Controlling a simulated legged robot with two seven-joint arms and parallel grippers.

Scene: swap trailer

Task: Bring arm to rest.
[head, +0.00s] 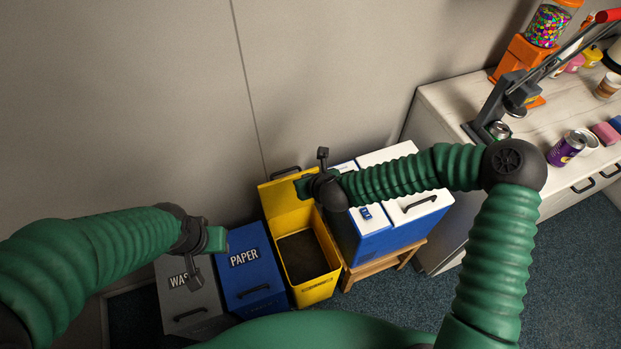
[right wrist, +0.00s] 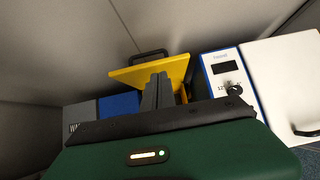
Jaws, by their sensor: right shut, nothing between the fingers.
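My right arm (head: 400,176) comes up from the lower right, bends at a dark elbow joint and reaches left across the picture. Its gripper (head: 303,187) is shut and empty, in front of the raised lid of the yellow bin (head: 296,212). In the right wrist view the shut fingers (right wrist: 158,92) stand together before the yellow lid (right wrist: 178,71). My left arm (head: 110,243) comes in from the left. Its gripper (head: 216,240) appears over the grey and blue bins, and its finger opening is not clear.
A grey bin (head: 175,268) and a blue paper bin (head: 258,285) stand left of the open yellow bin. A blue-and-white cooler (head: 375,240) sits on a wooden stand under my right forearm. A counter (head: 455,100) with a candy machine (head: 530,50), press and cans (head: 566,150) is at right.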

